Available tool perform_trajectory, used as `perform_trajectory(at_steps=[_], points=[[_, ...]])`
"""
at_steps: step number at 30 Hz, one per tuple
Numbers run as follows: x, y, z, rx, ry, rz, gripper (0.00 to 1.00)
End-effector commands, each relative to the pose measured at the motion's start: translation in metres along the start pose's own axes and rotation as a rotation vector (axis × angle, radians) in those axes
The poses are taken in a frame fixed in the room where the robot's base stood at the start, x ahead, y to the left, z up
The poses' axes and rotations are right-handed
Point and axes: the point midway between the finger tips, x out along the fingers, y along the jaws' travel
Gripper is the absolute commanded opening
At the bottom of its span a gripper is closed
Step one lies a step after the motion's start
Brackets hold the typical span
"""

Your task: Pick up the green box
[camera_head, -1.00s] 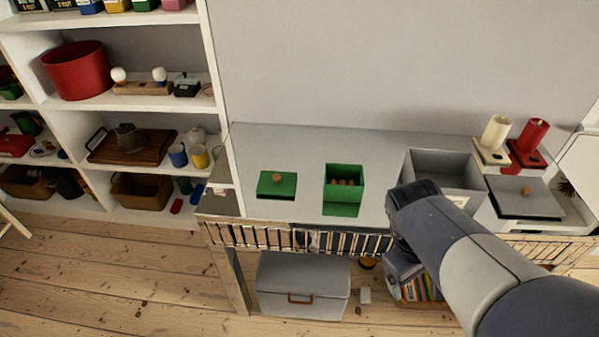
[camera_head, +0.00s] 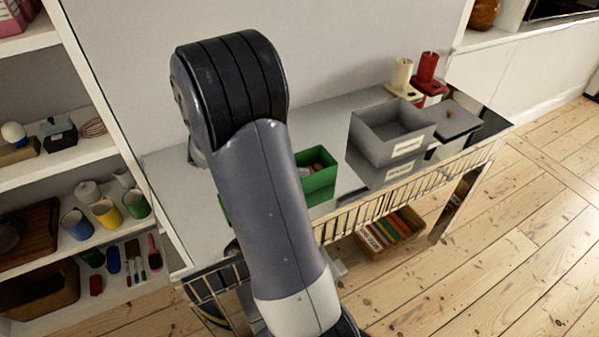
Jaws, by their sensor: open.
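The green box (camera_head: 320,181) stands open on the grey tabletop, just right of my arm in the picture. Small brown things show inside it, and my arm covers its left part. A sliver of green (camera_head: 224,207) shows at the left edge of my arm, mostly hidden. My arm rises across the middle of the view and bends over the table's left part. My gripper is hidden behind it, so I cannot see its fingers or its distance from the box.
A grey open box (camera_head: 391,137) stands right of the green box. A railing (camera_head: 400,196) runs along the table's front. Shelves with cups (camera_head: 105,214) stand left.

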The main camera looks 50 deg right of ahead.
Motion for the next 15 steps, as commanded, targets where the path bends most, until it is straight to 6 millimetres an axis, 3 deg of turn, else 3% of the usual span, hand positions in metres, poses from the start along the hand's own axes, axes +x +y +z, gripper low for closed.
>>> perform_trajectory(at_steps=[3,10,15], points=[[0.019,-0.001,-0.001,-0.001,0.0,-0.004,1.0],[0.037,-0.002,-0.002,0.0,0.002,-0.002,1.0],[0.063,-0.005,-0.005,0.001,0.003,-0.005,1.0]])
